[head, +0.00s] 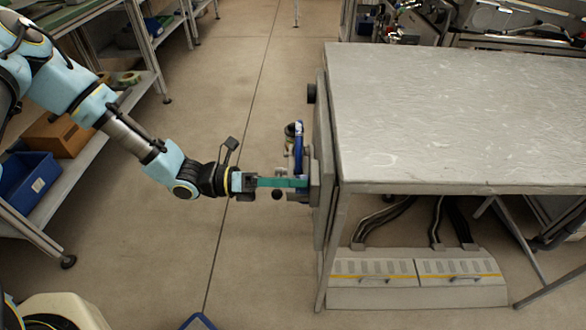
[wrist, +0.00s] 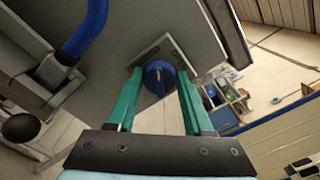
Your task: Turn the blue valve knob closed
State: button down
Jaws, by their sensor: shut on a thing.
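The blue valve knob (wrist: 159,78) is round with a raised grip and sits on a grey panel. In the wrist view it lies between the green fingers of my gripper (wrist: 159,90), one finger on each side. My gripper is shut on the knob. In the head view my gripper (head: 284,183) reaches right to the panel (head: 325,165) at the table's left side, and its fingertips mostly hide the knob there.
A curved blue handle (head: 298,146) stands out from the panel beside the knob; it also shows in the wrist view (wrist: 88,28). A dark round knob (head: 311,93) is farther back. The grey table (head: 450,115) is on the right. The floor left of the panel is open.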

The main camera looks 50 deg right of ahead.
jog(key=shift+w+f+n+p, duration=0.1)
jog(key=shift+n+p, duration=1.6)
jog(key=shift+n, duration=1.5)
jog(key=shift+c, duration=1.5)
grip_release()
jog(key=b+v, duration=0.1)
jog(key=v, duration=0.9)
jog(key=shift+w+a+b, duration=0.25)
jog(key=shift+w+b, duration=0.05)
jog(key=shift+b, duration=0.1)
